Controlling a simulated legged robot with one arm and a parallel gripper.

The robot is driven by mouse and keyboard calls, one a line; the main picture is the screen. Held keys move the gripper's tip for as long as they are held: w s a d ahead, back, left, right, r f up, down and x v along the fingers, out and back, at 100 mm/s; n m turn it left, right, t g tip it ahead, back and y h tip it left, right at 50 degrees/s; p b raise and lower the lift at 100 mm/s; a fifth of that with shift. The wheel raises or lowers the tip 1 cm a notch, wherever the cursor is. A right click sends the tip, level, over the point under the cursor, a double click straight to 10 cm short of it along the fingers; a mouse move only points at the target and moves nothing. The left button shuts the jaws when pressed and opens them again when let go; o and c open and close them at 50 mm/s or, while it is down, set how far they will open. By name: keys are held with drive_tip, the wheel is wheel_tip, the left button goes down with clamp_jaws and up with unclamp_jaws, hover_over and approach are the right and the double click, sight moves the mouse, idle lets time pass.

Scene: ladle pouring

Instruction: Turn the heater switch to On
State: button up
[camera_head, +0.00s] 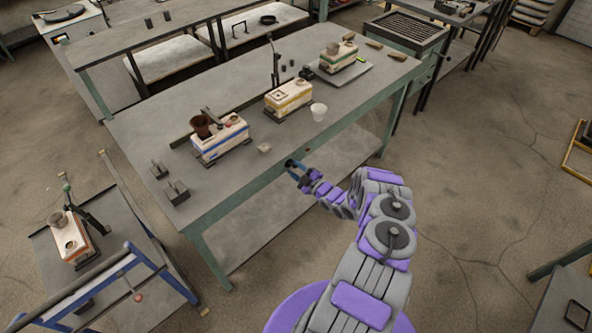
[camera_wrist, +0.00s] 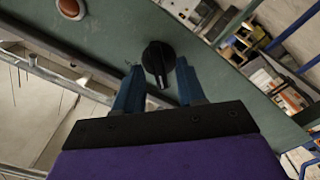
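The black rotary switch knob (camera_wrist: 158,60) sits on the green front panel (camera_wrist: 215,75) in the wrist view. Its handle points down in the picture, toward my gripper. My gripper (camera_wrist: 160,66) has its two blue fingers on either side of the knob, apart, with a gap to it visible on each side. Whether the fingers reach level with the knob in depth is hard to tell. In the head view my gripper (camera_head: 296,167) is at the front edge of the long workbench (camera_head: 225,185), and the knob cannot be made out there.
A round orange-red button or lamp (camera_wrist: 71,8) is on the same panel. On the bench stand a blue-striped unit (camera_head: 221,142), a yellow-striped unit (camera_head: 289,98), a green-striped unit (camera_head: 339,61) and a white cup (camera_head: 319,111). Open floor lies to the right.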

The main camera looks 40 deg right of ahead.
drive_tip(key=shift+c, duration=0.3)
clamp_jaws()
drive_tip(key=shift+a, duration=0.1)
drive_tip(key=shift+m+b, duration=0.3)
drive_tip(key=m+b, duration=0.2)
drive_tip(key=shift+m, duration=0.4)
drive_tip(key=m+b, duration=0.1)
drive_tip(key=m, duration=0.3)
drive_tip(key=shift+d+r, duration=0.1)
drive_tip(key=shift+d, duration=0.1)
drive_tip(key=m, duration=0.6)
drive_tip(key=shift+d, duration=0.15)
drive_tip(key=shift+d+m, duration=0.2)
drive_tip(key=shift+m, duration=2)
